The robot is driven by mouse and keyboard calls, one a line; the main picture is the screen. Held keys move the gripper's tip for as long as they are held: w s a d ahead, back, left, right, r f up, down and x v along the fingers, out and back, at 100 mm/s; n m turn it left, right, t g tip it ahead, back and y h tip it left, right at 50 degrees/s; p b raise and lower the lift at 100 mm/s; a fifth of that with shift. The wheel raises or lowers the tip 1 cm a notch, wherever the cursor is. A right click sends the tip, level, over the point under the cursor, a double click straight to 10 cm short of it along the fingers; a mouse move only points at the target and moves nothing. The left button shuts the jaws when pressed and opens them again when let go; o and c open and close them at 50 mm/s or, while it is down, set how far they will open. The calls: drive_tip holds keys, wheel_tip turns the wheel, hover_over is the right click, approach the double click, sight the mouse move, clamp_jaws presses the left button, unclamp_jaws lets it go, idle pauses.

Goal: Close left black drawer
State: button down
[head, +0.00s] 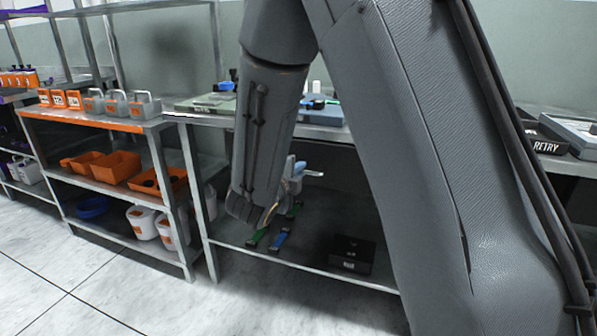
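No drawer that I can clearly identify as the left black drawer shows in the head view. A black box (352,253) with a small pale label sits on the lower shelf, right of centre; I cannot tell whether it is a drawer. My grey arm fills the middle and right of the view and hides much of the bench. Its forearm hangs down in front of the bench, left of the black box. I cannot make out my gripper's fingers at its lower end.
A black tray marked RETRY (544,140) lies on the bench at right. Green and blue tools (281,238) lie on the lower shelf (310,265). Orange bins (120,167) and white buckets (142,222) stand on the left rack. The pale floor (60,285) at front left is clear.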

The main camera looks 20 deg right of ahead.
drive_tip(key=shift+r+p+x, duration=0.2)
drive_tip(key=shift+x, duration=0.8)
drive_tip(key=shift+r+p+x, duration=0.2)
drive_tip(key=shift+x, duration=0.8)
drive_tip(key=c, duration=2.1)
unclamp_jaws()
drive_tip(key=shift+w+d+r, duration=0.1)
drive_tip(key=shift+d, duration=0.05)
drive_tip(key=p+v, duration=0.1)
drive_tip(key=v, duration=0.7)
